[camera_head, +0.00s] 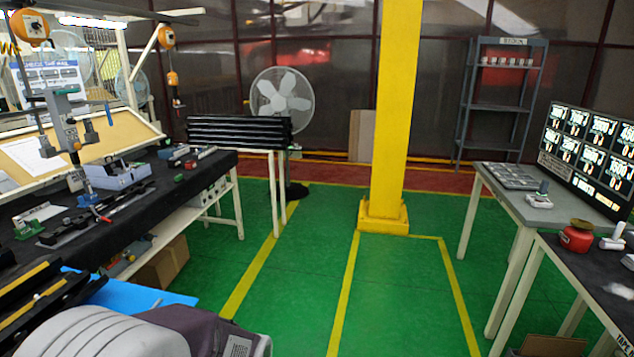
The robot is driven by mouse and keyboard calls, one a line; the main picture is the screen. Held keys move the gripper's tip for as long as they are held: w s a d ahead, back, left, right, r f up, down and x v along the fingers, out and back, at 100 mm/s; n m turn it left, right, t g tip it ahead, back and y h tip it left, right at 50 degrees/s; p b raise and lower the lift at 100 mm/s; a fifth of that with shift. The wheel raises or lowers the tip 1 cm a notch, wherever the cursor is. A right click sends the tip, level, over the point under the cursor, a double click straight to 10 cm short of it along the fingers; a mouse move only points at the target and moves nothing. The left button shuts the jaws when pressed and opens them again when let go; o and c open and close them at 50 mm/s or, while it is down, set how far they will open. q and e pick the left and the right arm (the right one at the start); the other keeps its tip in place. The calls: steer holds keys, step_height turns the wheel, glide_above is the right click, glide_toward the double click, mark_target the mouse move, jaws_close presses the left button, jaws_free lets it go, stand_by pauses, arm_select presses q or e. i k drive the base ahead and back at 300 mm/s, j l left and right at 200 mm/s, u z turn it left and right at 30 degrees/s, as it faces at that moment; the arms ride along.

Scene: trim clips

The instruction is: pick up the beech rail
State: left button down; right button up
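I cannot make out a beech rail for certain. Two long dark pieces with tan-yellow strips along them (28,275) lie at the lower left edge, partly cut off by the frame; whether either strip is beech cannot be told. A long dark rail-like piece (98,217) lies near the front of the black-topped bench (210,168) on the left. Neither of my grippers is in view.
A stack of long black strips (240,131) rests on a white-legged stand. A yellow column (394,110) stands mid-room. A grey table (510,190) and a dark-topped table (590,275) stand on the right. The green floor (385,290) between is mostly clear.

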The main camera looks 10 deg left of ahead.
mark_target(108, 202)
steer(key=i+u, duration=0.2)
steer(key=i, duration=0.3)
steer(key=i+u, duration=0.2)
steer(key=i, duration=0.3)
steer(key=i+l+u, duration=0.15)
steer(key=i, duration=0.4)
steer(key=i+l+u, duration=0.2)
steer(key=i, duration=0.3)
steer(key=i+l+u, duration=0.2)
steer(key=i, duration=0.25)
steer(key=i+j+u, duration=0.25)
steer(key=i+u, duration=0.25)
steer(key=i+j+u, duration=0.2)
steer(key=u, duration=0.3)
steer(key=i+l+u, duration=0.1)
steer(key=i+u, duration=0.4)
steer(key=i+l+u, duration=0.25)
steer(key=i+u, duration=0.25)
steer(key=i+j+u, duration=0.1)
steer(key=i, duration=0.6)
